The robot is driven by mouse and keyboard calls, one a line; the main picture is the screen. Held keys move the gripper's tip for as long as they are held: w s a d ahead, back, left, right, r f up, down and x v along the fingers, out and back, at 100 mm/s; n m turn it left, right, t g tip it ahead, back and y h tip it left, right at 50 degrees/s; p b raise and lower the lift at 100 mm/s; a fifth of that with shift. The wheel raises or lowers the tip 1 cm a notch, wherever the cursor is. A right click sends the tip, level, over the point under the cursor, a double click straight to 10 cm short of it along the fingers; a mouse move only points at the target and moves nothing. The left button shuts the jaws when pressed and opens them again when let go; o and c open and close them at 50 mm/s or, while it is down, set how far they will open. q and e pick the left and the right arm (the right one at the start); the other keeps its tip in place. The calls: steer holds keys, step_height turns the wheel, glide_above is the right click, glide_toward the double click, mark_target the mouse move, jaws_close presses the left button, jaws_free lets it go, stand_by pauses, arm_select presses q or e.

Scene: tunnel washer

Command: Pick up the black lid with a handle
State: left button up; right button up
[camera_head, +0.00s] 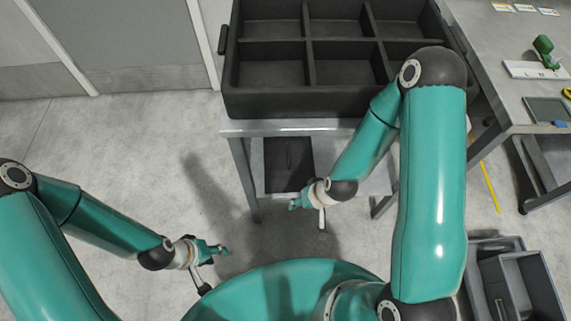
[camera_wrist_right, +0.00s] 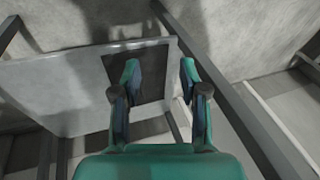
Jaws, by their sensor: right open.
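The black lid (camera_head: 288,164) is a dark flat rectangle with a thin handle line along its middle. It lies on the lower shelf of the grey metal table, below the tabletop. In the right wrist view the black lid (camera_wrist_right: 153,82) shows as a dark patch beyond and between my fingers, partly hidden by them. My right gripper (camera_head: 295,203) is open and empty, in front of the shelf and close to the lid's near edge. It also shows in the right wrist view (camera_wrist_right: 159,68). My left gripper (camera_head: 222,250) is left of the table, away from the lid; its jaw opening is unclear.
A large black bin (camera_head: 300,105) with several compartments stands on the tabletop (camera_head: 285,127) above the shelf (camera_head: 350,182). A table leg (camera_head: 244,180) stands left of the lid. Grey crates (camera_head: 510,285) are at the lower right. The floor at left is clear.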

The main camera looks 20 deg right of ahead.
steer(key=w+d+f+t+h+b, duration=0.2)
steer(key=w+f+t+b, duration=0.1)
steer(key=w+f+b, duration=0.65)
steer(key=m+t+h+b, duration=0.1)
steer(key=t+h+b, duration=0.15)
steer(key=b, duration=0.75)
glide_toward(289, 154)
steer(key=shift+t+y, duration=0.45)
steer(key=b+x, duration=0.1)
steer(key=x, duration=0.3)
steer(key=b+x, duration=0.1)
steer(key=x, duration=0.1)
steer(key=shift+s+d+f+b, duration=0.3)
steer(key=shift+d+f, duration=0.05)
steer(key=shift+f, duration=0.05)
steer(key=b+x, duration=0.2)
steer(key=x, duration=0.3)
steer(key=shift+w, duration=0.1)
arm_select(q)
step_height(289, 154, down, 27)
steer(key=shift+r, duration=0.1)
arm_select(e)
steer(key=shift+c, duration=0.3)
jaws_close()
steer(key=shift+r, duration=0.1)
